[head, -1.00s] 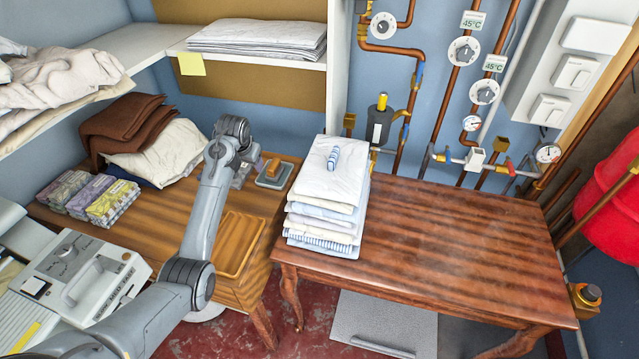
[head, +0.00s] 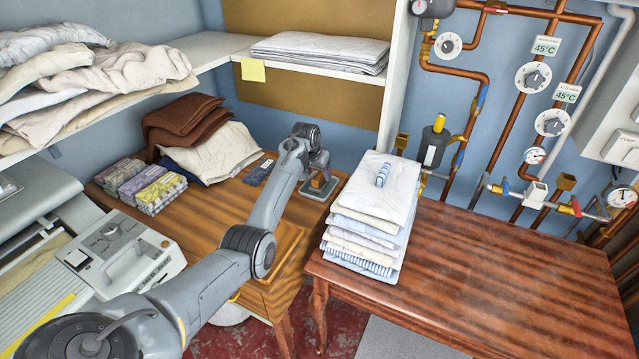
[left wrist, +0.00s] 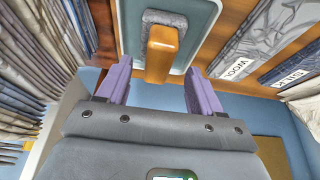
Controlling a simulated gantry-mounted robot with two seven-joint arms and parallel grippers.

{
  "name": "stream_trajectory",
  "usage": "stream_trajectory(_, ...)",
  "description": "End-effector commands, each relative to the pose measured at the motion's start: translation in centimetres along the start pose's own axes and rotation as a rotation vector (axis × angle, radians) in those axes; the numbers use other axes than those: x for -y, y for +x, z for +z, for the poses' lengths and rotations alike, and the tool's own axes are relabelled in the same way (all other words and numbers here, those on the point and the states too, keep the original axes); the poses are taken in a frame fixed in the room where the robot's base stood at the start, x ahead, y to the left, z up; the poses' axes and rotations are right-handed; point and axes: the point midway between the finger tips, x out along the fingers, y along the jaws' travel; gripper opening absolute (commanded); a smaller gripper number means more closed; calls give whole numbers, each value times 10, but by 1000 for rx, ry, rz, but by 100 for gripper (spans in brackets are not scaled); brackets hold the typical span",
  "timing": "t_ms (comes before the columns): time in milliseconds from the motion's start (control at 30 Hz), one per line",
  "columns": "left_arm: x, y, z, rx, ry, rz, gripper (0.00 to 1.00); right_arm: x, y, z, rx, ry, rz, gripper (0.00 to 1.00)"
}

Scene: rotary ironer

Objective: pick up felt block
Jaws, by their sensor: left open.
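The felt block has a wooden handle (left wrist: 161,52) on a grey felt pad (left wrist: 178,18). It sits on a pale tray with a raised rim (left wrist: 209,15), seen in the left wrist view. My left gripper (left wrist: 160,74) is open and empty, with its purple fingers on either side of the handle's near end and gaps between. In the head view my left gripper (head: 320,176) is over the tray at the wooden table's right end and hides most of the block. My right gripper is not in view.
A tall stack of folded linen (head: 368,222) stands close to the right on a second table (head: 480,270). Labelled cloths (left wrist: 238,58) lie beside the tray. Brown and cream cloths (head: 222,152) and patterned bundles (head: 140,185) lie at the left. A shelf (head: 215,48) is behind.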

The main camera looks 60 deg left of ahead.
Motion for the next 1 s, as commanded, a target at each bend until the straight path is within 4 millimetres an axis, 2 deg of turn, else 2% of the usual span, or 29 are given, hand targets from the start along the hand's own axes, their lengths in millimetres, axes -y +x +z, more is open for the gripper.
stream_trajectory(133,-3,22,4,3,1,1,66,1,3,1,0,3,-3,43)
stream_trajectory(300,-3,38,3,1,0,0,66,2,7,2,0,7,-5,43)
stream_trajectory(667,-2,43,3,0,0,-1,66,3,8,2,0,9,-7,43)
stream_trajectory(933,-2,43,3,1,0,-1,26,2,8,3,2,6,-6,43)
stream_trajectory(967,-2,43,3,0,0,-1,22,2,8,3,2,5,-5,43)
stream_trajectory(1000,-2,43,3,0,0,-1,22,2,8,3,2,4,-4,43)
